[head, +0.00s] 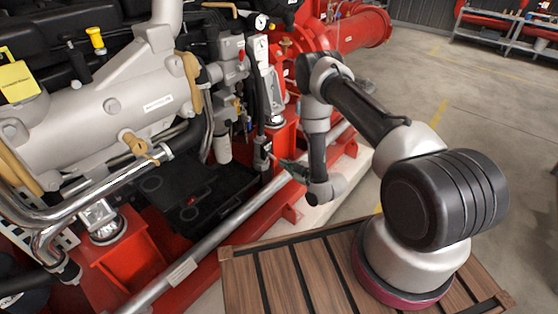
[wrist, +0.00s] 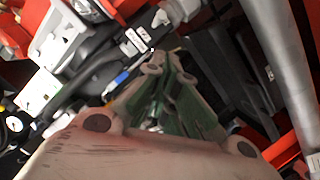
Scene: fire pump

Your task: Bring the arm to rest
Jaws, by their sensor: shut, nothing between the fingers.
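My gripper (head: 283,163) shows small and dark in the head view, at the end of my arm beside the red fire pump engine frame (head: 275,150). It points left toward the engine's hoses and valves. In the wrist view my gripper (wrist: 157,62) fills the lower middle, its greenish fingers brought together with nothing held. Just beyond the fingertips are a dark part with a white label (wrist: 136,40) and a blue-and-white piece (wrist: 125,76). I cannot tell whether the fingertips touch anything. My arm reaches out over the pump's side and bends down at the wrist.
A long grey pipe (head: 215,238) runs along the engine's near side, close below my wrist; it also shows in the wrist view (wrist: 275,50). Pressure gauges (head: 260,22) sit above the gripper. A wooden slatted platform (head: 262,262) is under the arm base. Open floor (head: 480,110) lies right.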

